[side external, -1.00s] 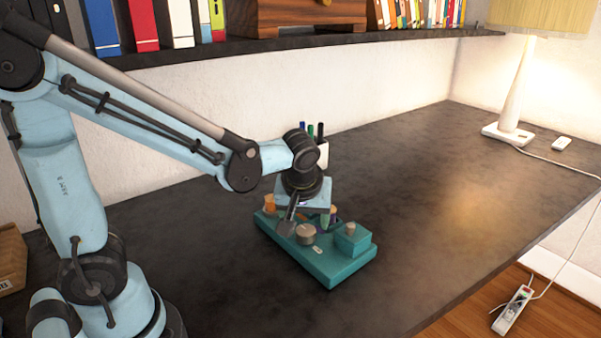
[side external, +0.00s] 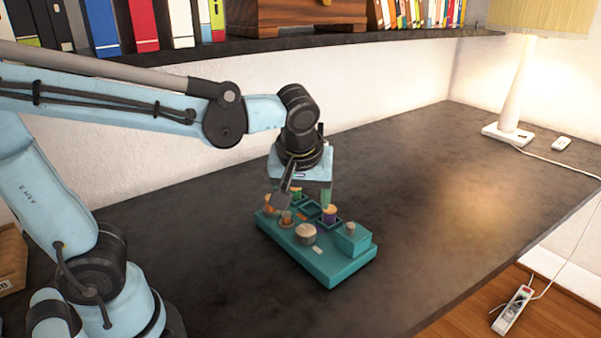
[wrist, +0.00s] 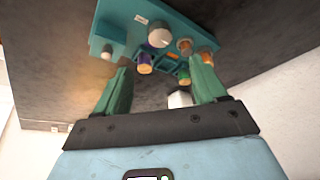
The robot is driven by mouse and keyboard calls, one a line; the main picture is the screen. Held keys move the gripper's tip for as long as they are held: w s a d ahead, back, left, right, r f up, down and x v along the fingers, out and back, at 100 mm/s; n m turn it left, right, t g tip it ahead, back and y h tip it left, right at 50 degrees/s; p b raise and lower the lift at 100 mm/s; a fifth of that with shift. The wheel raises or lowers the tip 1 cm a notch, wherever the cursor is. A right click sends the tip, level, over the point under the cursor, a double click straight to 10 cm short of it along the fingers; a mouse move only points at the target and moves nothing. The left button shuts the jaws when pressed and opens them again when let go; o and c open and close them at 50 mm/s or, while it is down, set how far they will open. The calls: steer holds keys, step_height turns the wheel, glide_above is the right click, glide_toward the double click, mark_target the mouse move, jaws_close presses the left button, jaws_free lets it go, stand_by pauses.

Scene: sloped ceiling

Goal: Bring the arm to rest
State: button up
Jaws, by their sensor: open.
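My gripper (side external: 306,192) is above the back part of a teal tray (side external: 340,272) on the dark desk. In the wrist view my gripper (wrist: 160,90) has its two green fingers spread apart with nothing held between them. The teal tray (wrist: 112,32) also shows there, beyond the fingertips. It bears a round pale-topped knob (side external: 306,234), a raised block with a small peg (side external: 351,238), and several small coloured pieces with orange tops in or by square compartments. My wrist hides part of the tray's back edge in the side view.
A shelf (side external: 240,48) with binders and a wooden box runs along the wall. A brown box (side external: 12,262) sits at the left.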

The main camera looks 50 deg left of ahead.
steer(key=shift+s+a+f+m+t+h, duration=0.15)
steer(key=shift+s+f+m+t+h, duration=0.35)
steer(key=shift+m, duration=1.05)
steer(key=shift+s+a+f+m+t+h, duration=0.15)
steer(key=shift+s+m+t+h, duration=0.6)
steer(key=shift+m, duration=0.75)
steer(key=shift+s+a+f+m+t+h, duration=0.15)
steer(key=shift+s+f+m+t+h, duration=0.2)
steer(key=shift+s+m+t, duration=0.85)
steer(key=shift+w+m+g, duration=0.35)
steer(key=shift+w+g, duration=0.1)
steer(key=shift+w, duration=0.05)
